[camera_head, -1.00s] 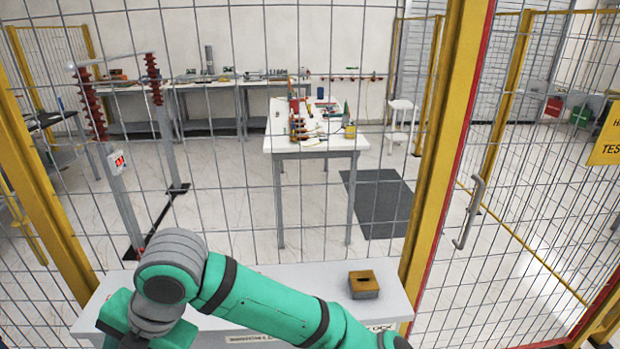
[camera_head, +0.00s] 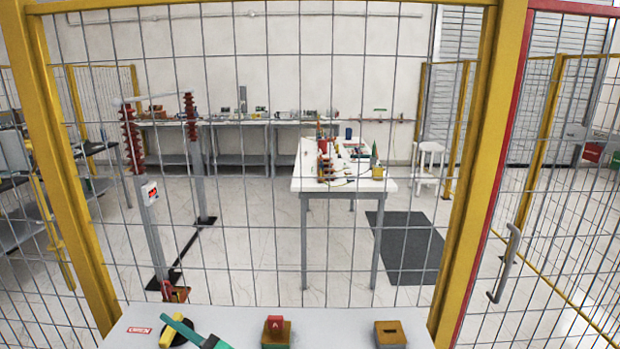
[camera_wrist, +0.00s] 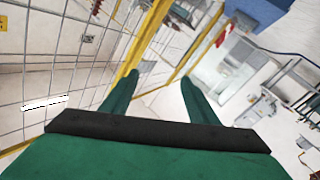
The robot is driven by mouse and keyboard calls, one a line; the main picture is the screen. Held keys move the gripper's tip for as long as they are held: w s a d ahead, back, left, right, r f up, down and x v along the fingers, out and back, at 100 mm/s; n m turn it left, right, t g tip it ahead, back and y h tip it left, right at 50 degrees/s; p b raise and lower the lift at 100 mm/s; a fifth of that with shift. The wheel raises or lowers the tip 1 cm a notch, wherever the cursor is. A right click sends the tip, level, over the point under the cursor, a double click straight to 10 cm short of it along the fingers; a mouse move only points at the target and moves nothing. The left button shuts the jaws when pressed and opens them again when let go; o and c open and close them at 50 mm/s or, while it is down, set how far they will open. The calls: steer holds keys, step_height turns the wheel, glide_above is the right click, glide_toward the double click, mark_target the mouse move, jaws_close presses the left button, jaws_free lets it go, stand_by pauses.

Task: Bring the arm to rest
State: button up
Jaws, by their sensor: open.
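My gripper (camera_wrist: 160,82) shows in the wrist view as two green fingers standing wide apart, with nothing between them. Beyond the fingers are the wire mesh fence and a yellow post (camera_wrist: 150,35), seen tilted. In the head view only a small green part of my arm may show at the bottom edge, beside a yellow and black piece (camera_head: 175,331); the gripper itself cannot be made out there.
A grey panel top (camera_head: 240,325) in front of the mesh fence carries a red-topped block (camera_head: 276,330) and a brown box with a slot (camera_head: 390,334). Yellow fence posts (camera_head: 480,170) stand close. A white table (camera_head: 345,178) lies behind the fence.

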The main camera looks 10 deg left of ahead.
steer(key=w+d+f+m+t+h, duration=0.45)
steer(key=d+f+m+t, duration=0.45)
steer(key=d+f+m, duration=0.25)
steer(key=s+d+f+m+t+h, duration=0.2)
steer(key=s+d+f+m+h, duration=0.45)
steer(key=d+f, duration=0.35)
steer(key=s+d+f+m+h, duration=0.1)
steer(key=s+d+f+h, duration=0.1)
steer(key=s+d, duration=0.6)
steer(key=s+d+f+h, duration=0.3)
steer(key=s+d+h, duration=0.2)
steer(key=s+d, duration=0.4)
steer(key=s, duration=0.4)
steer(key=shift+s+f+m+g, duration=0.15)
steer(key=shift+s+m+g, duration=0.05)
steer(key=shift+m+g, duration=0.2)
steer(key=shift+a, duration=0.15)
